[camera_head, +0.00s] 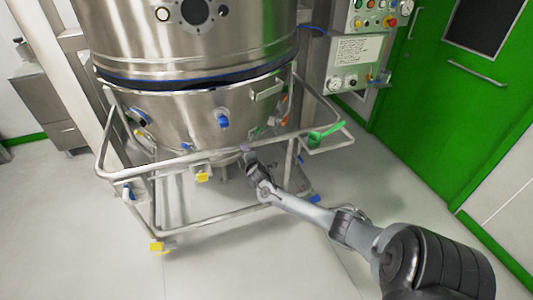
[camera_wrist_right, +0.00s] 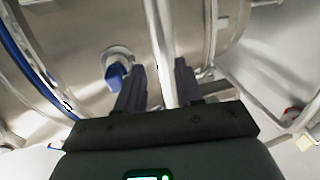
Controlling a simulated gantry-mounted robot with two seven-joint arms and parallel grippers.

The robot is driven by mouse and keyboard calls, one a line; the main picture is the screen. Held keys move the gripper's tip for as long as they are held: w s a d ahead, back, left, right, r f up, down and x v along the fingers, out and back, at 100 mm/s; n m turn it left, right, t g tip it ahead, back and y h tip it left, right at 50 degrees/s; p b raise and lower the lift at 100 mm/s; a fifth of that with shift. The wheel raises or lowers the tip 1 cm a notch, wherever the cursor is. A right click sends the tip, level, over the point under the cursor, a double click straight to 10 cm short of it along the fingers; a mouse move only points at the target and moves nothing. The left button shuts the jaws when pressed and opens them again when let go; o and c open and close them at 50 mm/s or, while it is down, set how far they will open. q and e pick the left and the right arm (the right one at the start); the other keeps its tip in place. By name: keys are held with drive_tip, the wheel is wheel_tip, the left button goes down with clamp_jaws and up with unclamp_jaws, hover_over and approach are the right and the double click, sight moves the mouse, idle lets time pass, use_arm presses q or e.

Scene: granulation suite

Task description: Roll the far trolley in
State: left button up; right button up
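The steel trolley (camera_head: 220,237) is a tube frame carrying a round steel bowl (camera_head: 182,120), with yellow and blue caster parts at its feet. It stands below a large steel vessel (camera_head: 225,50). My right gripper (camera_head: 246,153) is at the trolley's upper front rail (camera_head: 180,159), near its middle. In the right wrist view, its two dark fingers (camera_wrist_right: 161,78) stand apart on either side of a steel bar (camera_wrist_right: 161,35). A gap shows between the left finger and the bar. My left gripper is not in view.
A control panel (camera_head: 352,78) with coloured buttons is at the upper right, beside a green door (camera_head: 450,80). A steel cabinet (camera_head: 50,105) stands at the left. The light floor (camera_head: 60,230) is clear in front and to the left.

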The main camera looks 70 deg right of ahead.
sight(232, 150)
drive_tip(key=shift+m, duration=0.4)
drive_tip(key=c, duration=0.5)
drive_tip(key=shift+m, duration=0.6)
clamp_jaws()
drive_tip(key=w+a+r+m+t+y, duration=0.45)
drive_tip(key=r+m, duration=0.25)
drive_tip(key=m, duration=0.6)
drive_tip(key=s+r+m+t+b, duration=0.25)
drive_tip(key=s+m, duration=0.25)
drive_tip(key=m, duration=0.4)
drive_tip(key=s+d+f+m+g+h+b, duration=0.2)
drive_tip(key=s+f+m, duration=0.2)
drive_tip(key=s, duration=0.9)
drive_tip(key=s+d+f+m+g+h+b, duration=0.2)
drive_tip(key=s+f+m, duration=0.2)
drive_tip(key=s, duration=0.8)
drive_tip(key=s+d+f+m+g+h+b, duration=0.15)
drive_tip(key=s+f+m, duration=0.3)
drive_tip(key=s, duration=0.85)
drive_tip(key=b+x, duration=0.9)
drive_tip(key=x, duration=0.5)
drive_tip(key=shift+s+r+h, duration=0.15)
drive_tip(key=shift+r+h, duration=0.05)
drive_tip(key=shift+h, duration=0.1)
